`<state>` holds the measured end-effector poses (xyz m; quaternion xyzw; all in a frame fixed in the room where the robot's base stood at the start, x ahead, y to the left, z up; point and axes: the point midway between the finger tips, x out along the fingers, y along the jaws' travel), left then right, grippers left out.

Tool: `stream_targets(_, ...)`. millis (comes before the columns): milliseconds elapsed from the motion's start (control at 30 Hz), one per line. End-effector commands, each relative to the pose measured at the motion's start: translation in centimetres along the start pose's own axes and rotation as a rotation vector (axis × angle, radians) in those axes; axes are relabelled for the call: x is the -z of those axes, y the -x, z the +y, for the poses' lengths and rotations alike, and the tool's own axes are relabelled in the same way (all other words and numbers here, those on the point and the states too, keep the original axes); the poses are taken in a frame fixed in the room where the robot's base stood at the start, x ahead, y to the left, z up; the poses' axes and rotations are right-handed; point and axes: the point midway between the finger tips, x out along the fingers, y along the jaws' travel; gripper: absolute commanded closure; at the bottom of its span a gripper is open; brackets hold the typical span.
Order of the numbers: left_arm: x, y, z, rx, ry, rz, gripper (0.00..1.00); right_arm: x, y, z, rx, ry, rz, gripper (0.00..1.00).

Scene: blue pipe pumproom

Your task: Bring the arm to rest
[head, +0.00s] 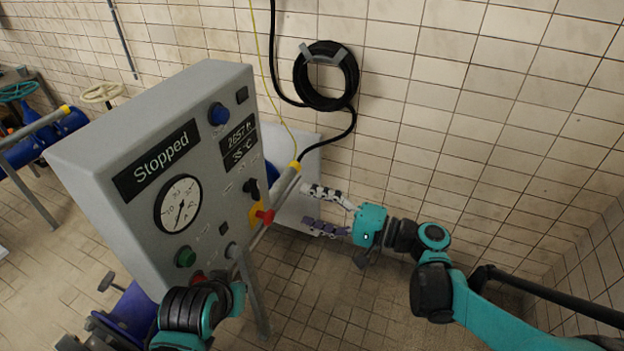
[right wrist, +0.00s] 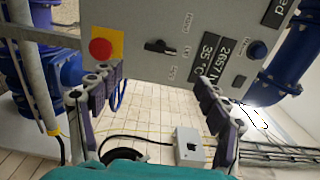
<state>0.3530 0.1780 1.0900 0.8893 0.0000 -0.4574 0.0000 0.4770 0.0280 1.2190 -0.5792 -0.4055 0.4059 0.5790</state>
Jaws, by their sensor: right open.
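My right arm comes in from the lower right in the head view. Its gripper (head: 325,210) is open and empty, to the right of the grey control panel (head: 110,140), near the red emergency knob on its yellow plate (head: 262,215). In the right wrist view the two fingers of my right gripper (right wrist: 158,100) are spread wide with nothing between them. The red knob (right wrist: 101,49) and a black switch (right wrist: 160,47) lie beyond the fingers. My left arm shows at the bottom of the head view, in front of the panel's lower edge; its fingers cannot be made out.
The panel display reads Stopped, above a round gauge (head: 180,204). A black hose coil (head: 326,76) hangs on the tiled wall. Blue pipes (head: 62,128) stand at the left. The tiled floor (head: 330,300) below my right gripper is clear.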

Motion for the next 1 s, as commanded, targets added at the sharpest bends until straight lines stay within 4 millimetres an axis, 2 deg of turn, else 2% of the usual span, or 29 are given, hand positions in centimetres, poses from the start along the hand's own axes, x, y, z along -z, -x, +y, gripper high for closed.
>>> stream_targets(200,-0.1,-0.2,0.0,0.000,0.000,0.000,1.00,-0.4,0.1,0.8,-0.045,0.013,0.008,0.24)
stream_targets(267,-0.3,-0.4,0.0,0.000,0.000,0.000,1.00,-0.9,0.3,2.0,-0.111,0.034,0.019,0.24)
stream_targets(367,-0.7,-1.0,0.0,0.000,0.000,0.000,1.00,-2.1,1.6,5.3,-0.294,0.099,0.052,0.24)
stream_targets(467,-1.2,-1.7,0.0,0.000,0.000,0.000,1.00,-3.3,4.6,9.4,-0.532,0.198,0.095,0.24)
stream_targets(500,-1.4,-2.0,0.0,0.000,0.000,0.000,1.00,-3.7,6.2,11.0,-0.629,0.245,0.112,0.24)
stream_targets(600,-1.9,-2.6,0.0,0.000,0.000,0.000,1.00,-4.4,10.8,14.2,-0.862,0.370,0.151,0.24)
stream_targets(700,-2.3,-3.2,0.0,0.000,0.000,0.000,1.00,-4.7,15.5,16.3,-1.066,0.496,0.179,0.24)
stream_targets(833,-2.6,-3.6,0.0,0.000,0.000,0.000,1.00,-4.8,20.2,17.5,-1.257,0.630,0.202,0.24)
stream_targets(900,-2.7,-3.8,0.0,0.000,0.000,0.000,1.00,-4.7,21.9,17.6,-1.324,0.681,0.209,0.24)
stream_targets(1000,-2.8,-3.8,0.0,0.000,0.000,0.000,1.00,-4.7,23.2,17.7,-1.378,0.723,0.213,0.24)
